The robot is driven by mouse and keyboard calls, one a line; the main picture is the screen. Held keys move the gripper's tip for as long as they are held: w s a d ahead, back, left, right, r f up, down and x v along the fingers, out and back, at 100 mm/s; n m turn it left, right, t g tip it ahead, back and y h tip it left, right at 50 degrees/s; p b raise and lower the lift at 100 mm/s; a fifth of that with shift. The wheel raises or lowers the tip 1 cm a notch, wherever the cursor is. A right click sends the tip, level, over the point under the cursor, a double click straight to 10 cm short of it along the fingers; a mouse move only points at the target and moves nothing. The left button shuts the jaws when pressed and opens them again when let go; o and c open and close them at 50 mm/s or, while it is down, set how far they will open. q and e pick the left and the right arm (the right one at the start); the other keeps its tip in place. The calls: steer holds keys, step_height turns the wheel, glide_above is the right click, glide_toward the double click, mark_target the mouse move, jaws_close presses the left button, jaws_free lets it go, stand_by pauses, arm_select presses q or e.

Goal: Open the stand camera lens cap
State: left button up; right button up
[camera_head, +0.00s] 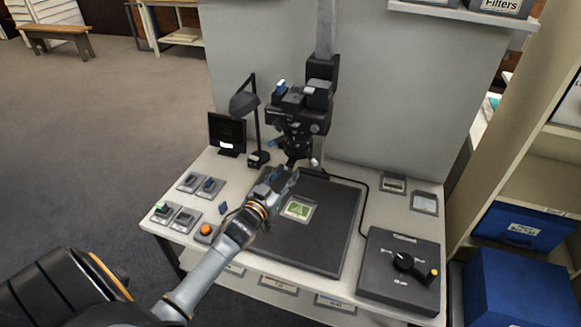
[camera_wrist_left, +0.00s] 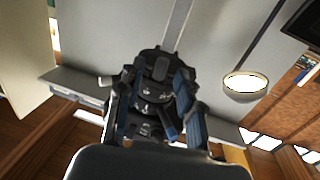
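The black stand camera (camera_head: 300,115) is mounted on a grey column at the back of the table, above a dark board. My left gripper (camera_head: 283,177) is just below and slightly left of it, reaching up from the front left. In the left wrist view, the gripper's two fingers (camera_wrist_left: 155,115) are spread apart, with the dark underside of the camera (camera_wrist_left: 154,80) seen between and beyond them. I cannot clearly make out the lens cap, nor whether a finger touches anything. My right gripper is not in view.
A desk lamp (camera_head: 246,105) and small screen (camera_head: 227,133) stand left of the camera. A card (camera_head: 298,209) lies on the dark board (camera_head: 328,240). Switches and an orange button (camera_head: 206,230) are at left; a black control box (camera_head: 400,270) is at right. Blue boxes (camera_head: 520,230) stand farther right.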

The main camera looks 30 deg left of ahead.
mark_target(289, 170)
arm_select(q)
steer(key=shift+w+a, duration=0.15)
steer(key=shift+w, duration=1.5)
jaws_close()
